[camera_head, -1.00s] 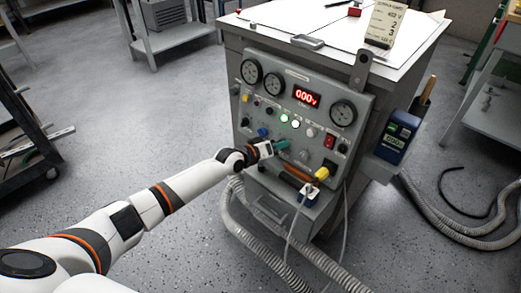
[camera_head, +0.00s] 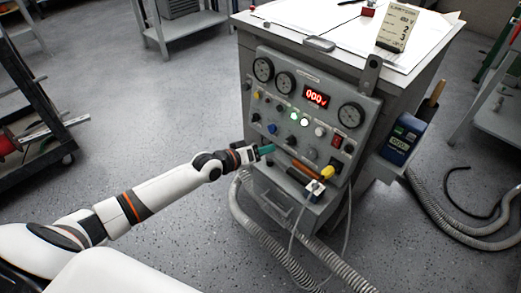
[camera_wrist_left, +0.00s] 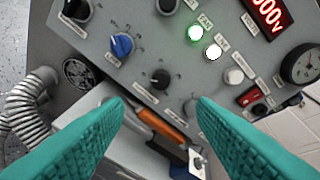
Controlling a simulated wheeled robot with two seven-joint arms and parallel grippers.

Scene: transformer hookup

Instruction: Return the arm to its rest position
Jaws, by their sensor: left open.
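My left arm reaches in from the left in the head view. Its left gripper (camera_head: 268,149) has teal fingers and stands in front of the lower left part of the grey control panel (camera_head: 287,86). In the left wrist view the two teal fingers of the left gripper (camera_wrist_left: 162,108) are spread apart, with nothing between them. Behind them show a blue knob (camera_wrist_left: 121,45), a black knob (camera_wrist_left: 160,78) and an orange-handled tool (camera_wrist_left: 165,128). My right gripper is not in view.
The panel belongs to a grey cabinet (camera_head: 250,42) with a red display (camera_head: 316,96) and round gauges. A blue meter (camera_head: 402,138) hangs at its right side. Grey hoses (camera_head: 262,240) lie on the floor. A dark cart (camera_head: 35,125) stands at left; floor between is free.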

